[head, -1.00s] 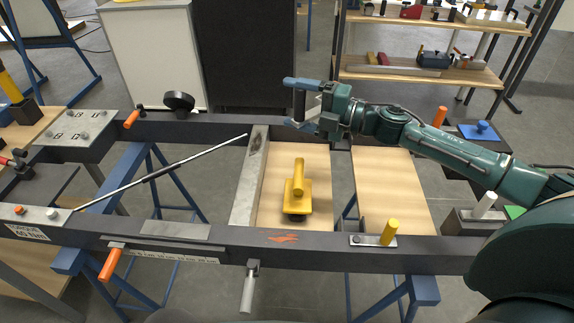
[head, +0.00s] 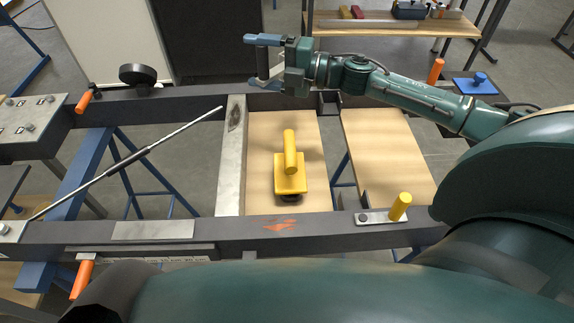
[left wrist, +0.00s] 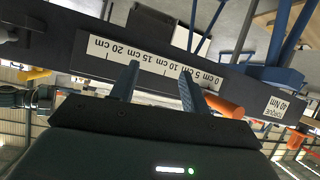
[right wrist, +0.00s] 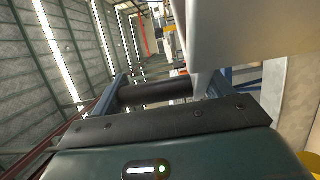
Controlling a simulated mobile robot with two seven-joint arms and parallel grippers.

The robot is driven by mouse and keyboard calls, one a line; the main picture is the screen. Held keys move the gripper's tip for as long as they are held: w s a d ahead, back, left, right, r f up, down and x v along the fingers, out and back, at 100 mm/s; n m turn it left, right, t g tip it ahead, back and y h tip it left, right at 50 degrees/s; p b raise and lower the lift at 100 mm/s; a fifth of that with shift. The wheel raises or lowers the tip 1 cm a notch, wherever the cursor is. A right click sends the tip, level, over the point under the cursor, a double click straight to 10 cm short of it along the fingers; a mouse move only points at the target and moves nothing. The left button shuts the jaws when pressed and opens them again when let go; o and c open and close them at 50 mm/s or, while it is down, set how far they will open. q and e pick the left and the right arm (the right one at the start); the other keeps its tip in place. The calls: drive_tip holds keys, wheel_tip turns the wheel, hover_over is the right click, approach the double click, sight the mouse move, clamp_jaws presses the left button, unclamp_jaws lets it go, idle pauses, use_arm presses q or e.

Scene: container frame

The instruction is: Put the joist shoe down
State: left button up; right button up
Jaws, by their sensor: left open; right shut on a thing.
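My right gripper (head: 265,62) is above and beyond the far rail of the frame. It is shut on the dark upright handle (head: 262,63) of what seems to be the joist shoe. In the right wrist view the dark handle lies crosswise between the fingers (right wrist: 160,92), and the shoe's pale grey metal body (right wrist: 245,28) fills the upper right. In the head view the shoe is small and partly hidden by the gripper. My left gripper (left wrist: 157,86) is open and empty, in front of a dark rail with a centimetre scale (left wrist: 150,60). It is outside the head view.
A yellow-handled tool (head: 290,172) stands on the wooden panel (head: 260,130) inside the dark frame. A pale beam (head: 231,150) crosses the frame left of it. A black knob (head: 138,73) and orange handle (head: 84,101) rise from the far rail. A thin rod (head: 130,158) slants across the left bay.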

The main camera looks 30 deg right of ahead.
sight(262, 83)
wheel_tip(262, 83, down, 5)
drive_tip(key=b, duration=0.3)
drive_tip(key=shift+b, duration=0.4)
wheel_tip(262, 83, down, 10)
drive_tip(key=b, duration=0.3)
drive_tip(key=shift+f, duration=0.4)
use_arm(q)
drive_tip(key=shift+s+a+f+n+t, duration=0.15)
drive_tip(key=shift+s+a+t, duration=0.1)
drive_tip(key=shift+a+t, duration=0.2)
drive_tip(key=shift+s+a+f+n+t, duration=0.2)
drive_tip(key=shift+a+t, duration=0.15)
drive_tip(key=shift+t, duration=0.2)
use_arm(e)
drive_tip(key=o, duration=1.7)
use_arm(q)
drive_tip(key=shift+r, duration=0.1)
